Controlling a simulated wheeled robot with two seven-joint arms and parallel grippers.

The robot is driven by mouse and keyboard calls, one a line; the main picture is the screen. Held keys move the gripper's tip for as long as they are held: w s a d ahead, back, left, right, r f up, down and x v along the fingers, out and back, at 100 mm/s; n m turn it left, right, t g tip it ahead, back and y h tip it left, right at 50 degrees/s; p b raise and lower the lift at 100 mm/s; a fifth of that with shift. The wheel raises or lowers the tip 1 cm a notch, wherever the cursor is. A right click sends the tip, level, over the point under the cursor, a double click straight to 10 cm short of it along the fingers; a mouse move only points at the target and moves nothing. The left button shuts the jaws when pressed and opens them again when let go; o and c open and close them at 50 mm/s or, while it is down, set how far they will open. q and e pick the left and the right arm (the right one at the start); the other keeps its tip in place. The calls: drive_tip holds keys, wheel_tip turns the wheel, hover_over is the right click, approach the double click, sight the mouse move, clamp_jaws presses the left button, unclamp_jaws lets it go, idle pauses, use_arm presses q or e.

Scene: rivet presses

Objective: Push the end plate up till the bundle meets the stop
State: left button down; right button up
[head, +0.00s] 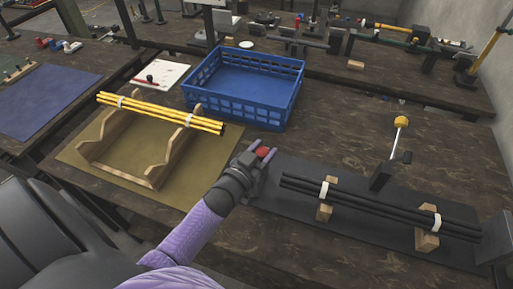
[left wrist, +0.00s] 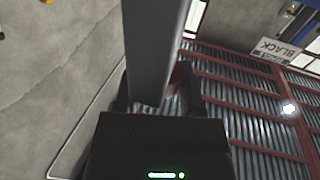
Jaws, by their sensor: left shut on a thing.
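A bundle of black rods (head: 380,207), tied with white bands, lies on two wooden blocks on a dark mat. A grey upright stop (head: 496,238) stands at its right end; I cannot tell whether they touch. My left gripper (head: 262,162) is at the bundle's left end, shut on a dark grey piece that seems to be the end plate. A red part (head: 264,152) shows at the fingertips. In the left wrist view the grey piece (left wrist: 155,50) rises between the fingers. The gripper mostly hides the plate in the head view, so its contact with the rods is unclear. My right gripper is out of view.
A yellow rod bundle (head: 160,112) rests on a wooden cradle (head: 150,180) at left. A blue crate (head: 262,112) stands behind. A yellow-topped lever (head: 400,123) on a black base stands behind the black bundle. The bench between crate and lever is clear.

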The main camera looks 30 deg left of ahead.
use_arm(q)
drive_tip(key=d, duration=0.2)
drive_tip(key=w+d, duration=0.1)
drive_tip(key=d, duration=0.4)
drive_tip(key=shift+w+d+f, duration=0.1)
drive_tip(key=shift+w+d, duration=0.05)
drive_tip(key=shift+w, duration=0.2)
drive_tip(key=shift+c, duration=1)
unclamp_jaws()
drive_tip(key=shift+s, duration=0.1)
drive_tip(key=s+p, duration=0.1)
drive_tip(key=s, duration=0.8)
drive_tip(key=shift+s+p, duration=0.35)
drive_tip(key=shift+p, duration=0.05)
drive_tip(key=shift+a, duration=0.2)
